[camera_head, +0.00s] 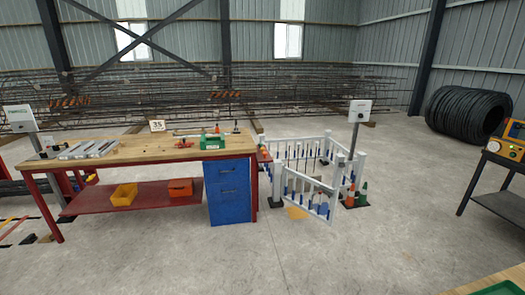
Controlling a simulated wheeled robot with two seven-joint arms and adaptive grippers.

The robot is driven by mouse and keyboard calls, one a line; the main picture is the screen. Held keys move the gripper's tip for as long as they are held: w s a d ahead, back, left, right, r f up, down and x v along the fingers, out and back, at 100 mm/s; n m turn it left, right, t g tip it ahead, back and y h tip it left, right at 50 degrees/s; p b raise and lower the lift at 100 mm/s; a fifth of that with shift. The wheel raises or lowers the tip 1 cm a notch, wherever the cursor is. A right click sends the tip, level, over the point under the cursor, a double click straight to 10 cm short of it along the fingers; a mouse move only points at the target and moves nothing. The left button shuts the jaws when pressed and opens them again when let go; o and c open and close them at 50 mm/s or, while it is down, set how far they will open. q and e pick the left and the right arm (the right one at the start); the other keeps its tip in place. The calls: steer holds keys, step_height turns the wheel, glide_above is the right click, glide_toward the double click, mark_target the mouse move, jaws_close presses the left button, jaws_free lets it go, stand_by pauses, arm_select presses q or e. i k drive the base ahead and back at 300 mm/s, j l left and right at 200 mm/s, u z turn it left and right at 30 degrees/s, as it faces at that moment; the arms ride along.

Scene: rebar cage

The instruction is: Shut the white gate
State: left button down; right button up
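The white gate (306,194) is a low picket panel at the front of a small white fenced pen (298,149), right of the workbench. The gate stands at an angle to the fence, its right end swung out toward me, so it looks ajar. Its left end is near a front post (277,180) of the pen. A gap shows between its right end and the right front post (337,172). I cannot make out a latch. Neither of my grippers is in view.
A wooden workbench (120,150) with a blue drawer cabinet (229,191) stands left of the pen. Open concrete floor (330,258) lies in front of the gate.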

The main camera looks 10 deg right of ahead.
mark_target(329, 221)
steer(key=i, duration=0.8)
steer(key=i+j+z, duration=0.2)
steer(key=i, duration=0.6)
steer(key=i+l+z, duration=0.1)
steer(key=i+z, duration=1.8)
steer(key=i, duration=0.15)
